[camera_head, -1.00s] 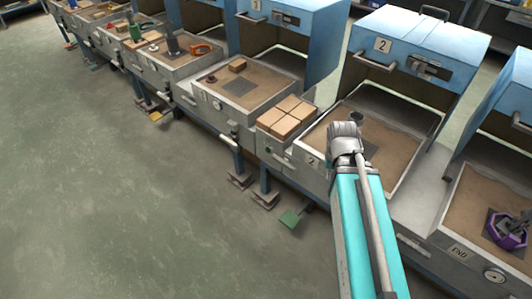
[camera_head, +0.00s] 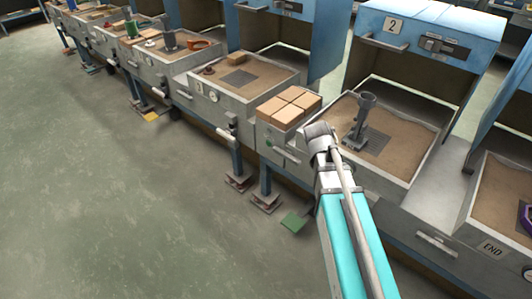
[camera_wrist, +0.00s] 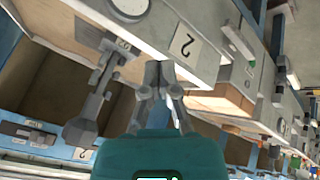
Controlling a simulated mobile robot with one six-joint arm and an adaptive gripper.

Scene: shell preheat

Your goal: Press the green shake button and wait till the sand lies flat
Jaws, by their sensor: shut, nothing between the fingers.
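In the head view, station 2 holds a tray of brown sand (camera_head: 405,126); its surface looks broadly level, but fine unevenness cannot be judged. A grey upright part (camera_head: 362,118) with a flat foot stands in it by a dark square plate. A small green spot, perhaps the shake button (camera_head: 270,143), shows on the front panel left of my arm. A green foot pedal (camera_head: 295,222) sits low below the station. My gripper (camera_wrist: 160,68) is shut and empty in the wrist view, near the front panel with the "2" label (camera_wrist: 183,45). My arm hides it in the head view.
Wooden blocks (camera_head: 289,107) sit on the ledge left of the tray. The blue hood (camera_head: 425,35) stands open above it. Other sand stations line both sides, and a front handle (camera_head: 437,243) sticks out at right. The floor (camera_head: 110,190) at left is clear.

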